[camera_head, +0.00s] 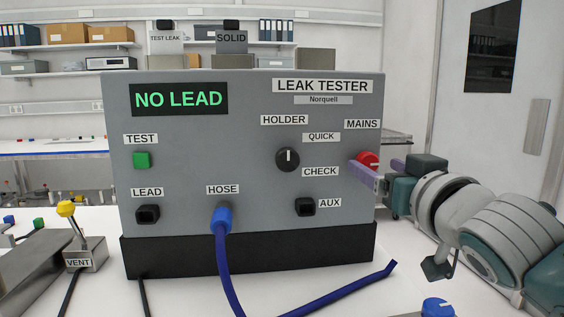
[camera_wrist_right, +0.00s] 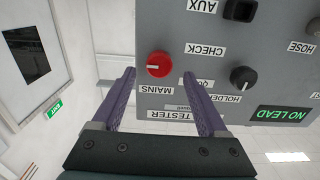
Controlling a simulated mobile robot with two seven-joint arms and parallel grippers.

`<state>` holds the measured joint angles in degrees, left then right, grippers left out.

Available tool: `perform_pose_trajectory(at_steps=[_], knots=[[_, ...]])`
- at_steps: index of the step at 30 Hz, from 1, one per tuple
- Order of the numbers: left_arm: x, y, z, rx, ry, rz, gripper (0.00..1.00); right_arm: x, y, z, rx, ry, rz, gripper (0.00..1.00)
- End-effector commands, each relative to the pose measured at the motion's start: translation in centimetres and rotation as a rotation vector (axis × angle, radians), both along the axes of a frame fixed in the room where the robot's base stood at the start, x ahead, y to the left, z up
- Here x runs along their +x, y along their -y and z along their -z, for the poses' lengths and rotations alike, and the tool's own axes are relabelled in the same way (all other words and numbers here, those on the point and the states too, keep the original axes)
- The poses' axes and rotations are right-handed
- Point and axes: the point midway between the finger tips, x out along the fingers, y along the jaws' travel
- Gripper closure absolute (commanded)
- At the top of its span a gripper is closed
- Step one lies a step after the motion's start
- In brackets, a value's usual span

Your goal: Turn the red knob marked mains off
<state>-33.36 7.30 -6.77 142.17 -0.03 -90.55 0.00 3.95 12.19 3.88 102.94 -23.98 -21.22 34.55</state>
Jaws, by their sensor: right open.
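The red mains knob (camera_head: 368,159) is on the right side of the grey leak tester's front, below the MAINS label (camera_head: 362,124). Its white pointer mark lies roughly sideways in the right wrist view, where the knob (camera_wrist_right: 159,64) shows whole. My right gripper (camera_wrist_right: 159,74) is open, with its purple fingers on either side of the knob as seen from the wrist. In the head view the near finger of my right gripper (camera_head: 371,168) covers the knob's lower part. I cannot tell whether the fingers touch it. My left gripper is out of view.
The tester (camera_head: 250,120) displays NO LEAD in green (camera_head: 179,99). The black holder knob (camera_head: 287,159) is left of the mains knob. A blue hose (camera_head: 228,265) runs from the front across the white table. A yellow-topped VENT valve (camera_head: 85,250) stands at left.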

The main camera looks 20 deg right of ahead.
Motion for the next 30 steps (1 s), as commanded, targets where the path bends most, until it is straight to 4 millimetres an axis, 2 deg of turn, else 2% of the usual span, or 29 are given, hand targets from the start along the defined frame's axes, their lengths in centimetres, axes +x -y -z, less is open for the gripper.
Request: perform_pose_trajectory(at_steps=[3,6,17,30], knots=[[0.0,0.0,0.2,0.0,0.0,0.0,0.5,1.7,0.5,0.0,-0.002,0.001,0.001,0.24],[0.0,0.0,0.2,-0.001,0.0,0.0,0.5,2.6,0.6,0.1,-0.001,-0.001,0.001,0.24],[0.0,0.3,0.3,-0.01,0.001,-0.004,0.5,3.2,0.8,0.0,-0.001,-0.001,0.0,0.24],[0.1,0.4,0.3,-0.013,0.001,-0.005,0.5,3.2,0.8,0.0,-0.001,-0.001,0.001,0.71]])
